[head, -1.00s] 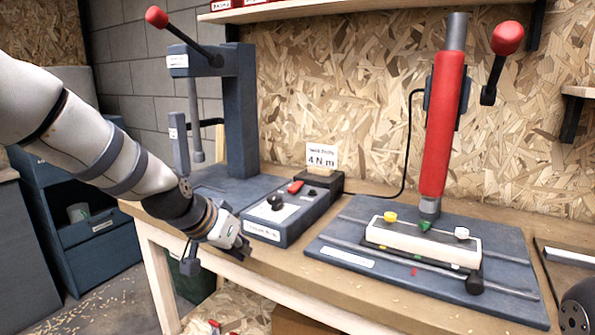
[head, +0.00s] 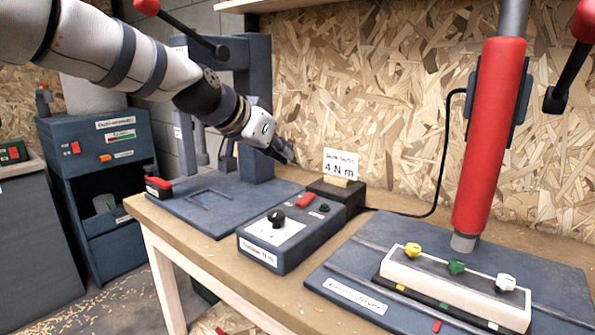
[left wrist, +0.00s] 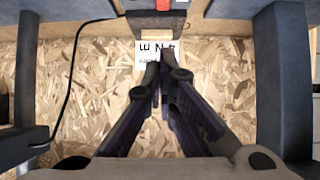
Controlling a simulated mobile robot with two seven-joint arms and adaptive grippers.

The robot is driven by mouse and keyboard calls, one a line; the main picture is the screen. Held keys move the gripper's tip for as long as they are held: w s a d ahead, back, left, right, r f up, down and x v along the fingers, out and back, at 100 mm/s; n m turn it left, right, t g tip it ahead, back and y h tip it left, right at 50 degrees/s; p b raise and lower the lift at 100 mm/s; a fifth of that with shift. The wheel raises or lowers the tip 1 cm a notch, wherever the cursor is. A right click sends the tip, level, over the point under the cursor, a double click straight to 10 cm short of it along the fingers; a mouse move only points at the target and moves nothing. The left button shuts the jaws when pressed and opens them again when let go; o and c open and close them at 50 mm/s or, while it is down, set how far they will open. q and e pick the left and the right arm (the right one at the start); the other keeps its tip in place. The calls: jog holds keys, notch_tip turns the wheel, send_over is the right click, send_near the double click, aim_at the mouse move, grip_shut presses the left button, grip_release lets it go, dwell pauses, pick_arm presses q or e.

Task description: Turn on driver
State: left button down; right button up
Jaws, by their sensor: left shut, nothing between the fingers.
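The driver (head: 490,140) is a red upright cylinder on a grey stand at the right in the head view. A black cable runs from behind the box up to the driver. My left gripper (head: 288,154) is shut and empty, above and behind the box, apart from the switch. In the left wrist view its fingers (left wrist: 163,78) point toward the chipboard wall and the 4 N m card. My right gripper is not visible.
A dark lever press (head: 262,100) stands left of the box, close to my left arm. A white fixture (head: 455,285) with yellow, green and white knobs lies under the driver. A dark cabinet (head: 100,170) stands on the floor at the left.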

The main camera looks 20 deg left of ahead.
pick_arm(q)
jog(key=b, duration=0.2)
send_over(307, 199)
notch_tip(307, 199, down, 7)
jog(key=shift+s+a+r, duration=0.1)
jog(key=shift+f, duration=1.4)
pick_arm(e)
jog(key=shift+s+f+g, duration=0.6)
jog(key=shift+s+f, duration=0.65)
